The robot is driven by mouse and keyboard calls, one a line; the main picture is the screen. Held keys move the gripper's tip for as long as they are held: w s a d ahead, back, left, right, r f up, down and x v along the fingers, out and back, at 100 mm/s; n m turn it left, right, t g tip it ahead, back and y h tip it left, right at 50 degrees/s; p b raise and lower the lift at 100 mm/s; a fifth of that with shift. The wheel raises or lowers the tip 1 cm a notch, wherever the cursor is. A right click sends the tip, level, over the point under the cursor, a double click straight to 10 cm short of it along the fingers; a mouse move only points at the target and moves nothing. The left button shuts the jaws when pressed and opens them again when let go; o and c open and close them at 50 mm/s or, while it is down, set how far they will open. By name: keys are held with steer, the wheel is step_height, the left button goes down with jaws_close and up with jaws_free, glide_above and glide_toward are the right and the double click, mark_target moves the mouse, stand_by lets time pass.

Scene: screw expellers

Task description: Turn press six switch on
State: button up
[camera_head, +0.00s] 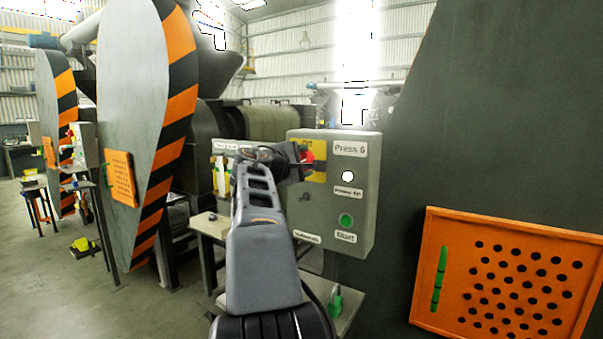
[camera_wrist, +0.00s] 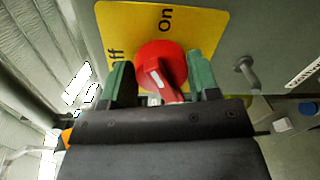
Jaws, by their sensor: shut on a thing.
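The Press 6 control box (camera_head: 355,215) is a grey panel in the middle of the head view. Its red rotary switch (camera_head: 308,157) sits on a yellow plate (camera_head: 319,174), partly hidden by my gripper (camera_head: 299,160). In the wrist view the red switch (camera_wrist: 160,55) lies between the green-tipped fingers of my gripper (camera_wrist: 161,76), which is shut on it. The yellow plate (camera_wrist: 120,22) shows "On" above the switch and part of "Off" to its left.
Below the Press 6 label are a white lamp (camera_head: 348,177) and a green Start button (camera_head: 346,220). A grey key-like part (camera_wrist: 246,70) juts out right of the switch. An orange perforated panel (camera_head: 425,255) stands at right. A small table (camera_head: 207,226) stands at left.

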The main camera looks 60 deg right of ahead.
steer(key=m+b, duration=0.1)
steer(key=m, duration=0.1)
steer(key=m+b, duration=0.2)
steer(key=shift+f+m+t, duration=0.2)
steer(key=shift+m+t, duration=0.2)
steer(key=shift+m+b, duration=0.3)
steer(key=shift+b, duration=0.1)
steer(key=o, duration=0.9)
steer(key=shift+r, duration=0.1)
steer(key=shift+a, duration=0.15)
steer(key=a, duration=0.4)
steer(key=a+b, duration=0.1)
steer(key=a, duration=0.4)
steer(key=a+r, duration=0.1)
steer(key=a, duration=0.3)
steer(key=shift+a+b, duration=0.25)
steer(key=shift+b, duration=0.1)
